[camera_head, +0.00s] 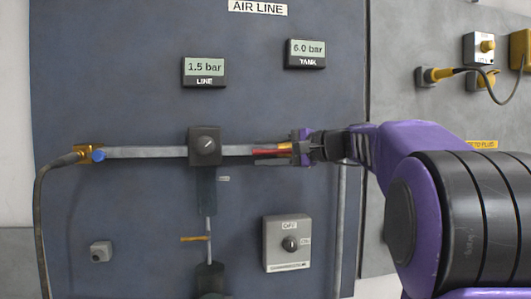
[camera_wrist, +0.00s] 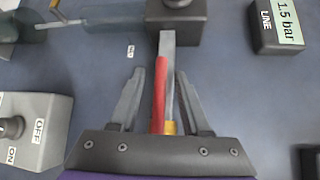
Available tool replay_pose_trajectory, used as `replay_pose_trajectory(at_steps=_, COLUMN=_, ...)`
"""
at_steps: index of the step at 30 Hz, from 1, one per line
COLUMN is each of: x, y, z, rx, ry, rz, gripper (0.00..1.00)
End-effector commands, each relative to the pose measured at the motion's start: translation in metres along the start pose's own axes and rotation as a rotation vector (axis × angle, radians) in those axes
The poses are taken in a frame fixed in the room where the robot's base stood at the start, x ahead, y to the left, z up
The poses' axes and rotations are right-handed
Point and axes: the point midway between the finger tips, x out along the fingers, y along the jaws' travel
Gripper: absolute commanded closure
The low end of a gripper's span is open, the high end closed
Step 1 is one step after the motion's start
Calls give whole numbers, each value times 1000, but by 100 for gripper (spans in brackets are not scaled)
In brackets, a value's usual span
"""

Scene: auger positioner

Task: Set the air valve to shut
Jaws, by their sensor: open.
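The air valve shows as a red lever (camera_head: 270,152) with a brass body (camera_head: 286,147) on the horizontal grey pipe, right of the regulator block. In the wrist view the red lever (camera_wrist: 159,95) lies along the pipe (camera_wrist: 167,50), with brass (camera_wrist: 170,128) at its near end. My gripper (camera_wrist: 158,80) is open, its two fingers on either side of the lever and pipe, with visible gaps. In the head view my gripper (camera_head: 302,149) reaches in from the right and covers the valve's right end.
The black regulator (camera_head: 205,146) with a knob sits left of the valve. The line gauge (camera_head: 204,72) reads 1.5 bar and the tank gauge (camera_head: 305,54) 6.0 bar. A grey OFF/ON switch box (camera_head: 287,243) is below. A yellow lever (camera_head: 195,239) crosses the vertical pipe.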

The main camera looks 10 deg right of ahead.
Motion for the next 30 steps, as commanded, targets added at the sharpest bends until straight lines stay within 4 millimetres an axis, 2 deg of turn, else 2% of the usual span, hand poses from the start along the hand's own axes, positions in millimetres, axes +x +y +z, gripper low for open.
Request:
replay_pose_trajectory(at_steps=7, x=1, y=0, z=0, rx=0, ry=0, rz=0, gripper=55)
replay_pose_trajectory(at_steps=12, x=0, y=0, z=0, rx=-1, ry=0, rz=0, gripper=85)
replay_pose_trajectory(at_steps=15, x=0, y=0, z=0, rx=-1, ry=0, rz=0, gripper=100)
replay_pose_trajectory(at_steps=30, x=0, y=0, z=0, rx=-1, ry=0, rz=0, gripper=100)
